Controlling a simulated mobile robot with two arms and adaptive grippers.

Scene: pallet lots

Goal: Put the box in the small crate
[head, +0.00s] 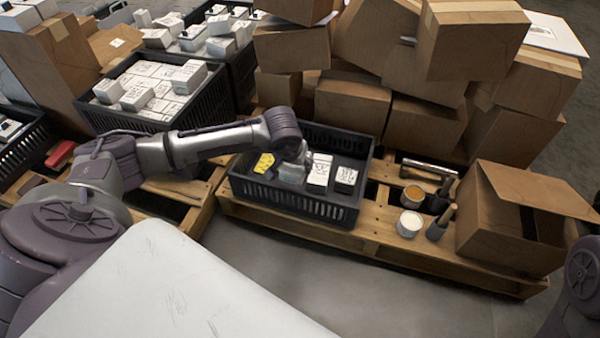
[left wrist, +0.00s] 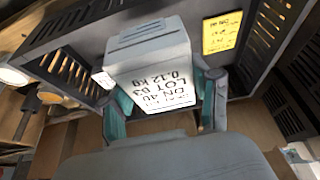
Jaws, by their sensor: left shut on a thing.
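The small crate (head: 290,203) is a dark slatted crate on the pallet in the middle of the head view. Its slatted wall also shows in the left wrist view (left wrist: 70,68). My left gripper (head: 293,166) is over the crate's left-centre, its fingers shut on a white box (left wrist: 150,65) printed with "LOT 03" and "0.12 kg". In the head view the gripper largely hides this box. It is within the crate's outline; I cannot tell whether it touches the crate floor. My right gripper is not in view.
A yellow card (head: 264,163), a white box (head: 320,170) and a dark-fronted box (head: 345,177) are in the crate. Cans (head: 410,223) and a brush handle (head: 445,215) stand to its right, near an open carton (head: 520,220). Cartons (head: 420,75) are stacked behind.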

